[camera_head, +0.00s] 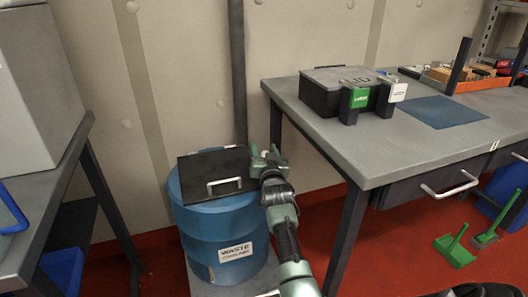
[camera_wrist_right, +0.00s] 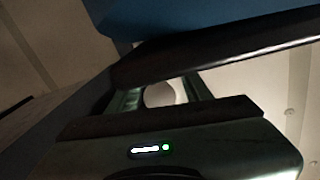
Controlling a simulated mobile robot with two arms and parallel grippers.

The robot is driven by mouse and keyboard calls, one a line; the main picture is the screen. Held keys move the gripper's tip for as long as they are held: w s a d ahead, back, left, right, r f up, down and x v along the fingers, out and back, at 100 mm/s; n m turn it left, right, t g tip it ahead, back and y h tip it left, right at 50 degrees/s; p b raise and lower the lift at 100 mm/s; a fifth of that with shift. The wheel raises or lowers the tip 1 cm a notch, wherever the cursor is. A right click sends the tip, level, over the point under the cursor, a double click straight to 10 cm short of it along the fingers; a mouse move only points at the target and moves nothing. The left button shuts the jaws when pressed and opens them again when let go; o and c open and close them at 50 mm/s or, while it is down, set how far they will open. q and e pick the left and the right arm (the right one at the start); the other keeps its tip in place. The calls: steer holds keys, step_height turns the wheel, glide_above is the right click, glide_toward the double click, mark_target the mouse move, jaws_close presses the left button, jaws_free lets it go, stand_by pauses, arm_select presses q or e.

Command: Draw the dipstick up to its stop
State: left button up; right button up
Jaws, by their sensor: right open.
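The drum's blue side fills the top there. I cannot make out a dipstick for sure. My left gripper is not in view.
A grey workbench (camera_head: 400,155) on the right carries a black lidded box (camera_head: 325,92), a blue mat (camera_head: 445,111) and an orange tray. Another bench with a pale box (camera_head: 35,95) stands left. A dark upright post (camera_head: 238,70) rises behind the drum.

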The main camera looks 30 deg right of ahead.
jaws_close()
stand_by(1.4)
